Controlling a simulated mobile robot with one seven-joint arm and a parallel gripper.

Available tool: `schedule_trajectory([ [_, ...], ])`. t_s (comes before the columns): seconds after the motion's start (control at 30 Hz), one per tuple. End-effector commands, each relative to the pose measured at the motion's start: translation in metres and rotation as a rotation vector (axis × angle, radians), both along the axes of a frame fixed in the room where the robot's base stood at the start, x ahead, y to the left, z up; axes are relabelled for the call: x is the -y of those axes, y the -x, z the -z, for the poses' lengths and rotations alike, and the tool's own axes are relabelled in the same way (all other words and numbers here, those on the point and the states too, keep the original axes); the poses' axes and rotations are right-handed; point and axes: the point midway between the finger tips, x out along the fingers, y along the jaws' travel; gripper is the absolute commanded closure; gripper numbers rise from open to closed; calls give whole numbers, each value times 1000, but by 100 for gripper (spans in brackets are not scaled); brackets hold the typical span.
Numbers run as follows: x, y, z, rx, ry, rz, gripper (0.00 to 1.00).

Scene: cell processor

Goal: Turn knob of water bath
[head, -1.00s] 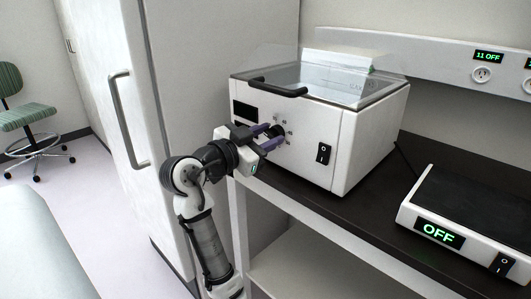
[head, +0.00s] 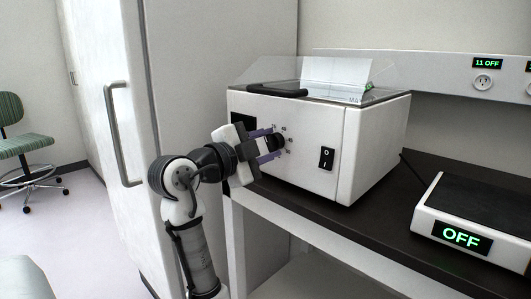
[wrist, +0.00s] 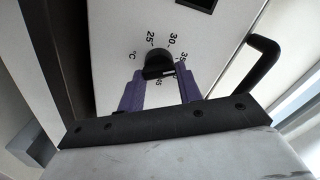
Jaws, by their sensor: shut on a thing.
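The water bath (head: 310,128) is a white box on the dark counter, with a clear lid on top. Its black knob (head: 277,142) is on the front panel. In the wrist view the knob (wrist: 158,62) has a dial around it marked °C, 25, 30, 35 and more; a light mark shows near its lower edge. My gripper (head: 270,144) has purple fingers, one on each side of the knob, shut on it. The fingers also show in the wrist view (wrist: 160,80). The exact contact is hard to see.
A black power switch (head: 326,158) is right of the knob. The lid has a black handle (head: 277,90). A device reading OFF (head: 462,238) stands on the counter at right. A tall white cabinet (head: 200,70) is close on the left.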

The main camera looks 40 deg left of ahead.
Motion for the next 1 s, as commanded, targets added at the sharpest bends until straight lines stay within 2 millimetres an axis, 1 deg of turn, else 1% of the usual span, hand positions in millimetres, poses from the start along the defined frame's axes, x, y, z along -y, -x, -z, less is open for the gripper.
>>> schedule_trajectory([
  [0.23,0,0,1,3,-50,1,88],
  [0.63,0,0,0,4,-55,1,88],
  [0.67,0,0,0,4,-55,1,64],
  [0.8,0,0,0,4,-54,1,46],
  [0.83,0,0,0,4,-54,1,44],
  [1.0,0,0,0,5,-54,1,44],
])
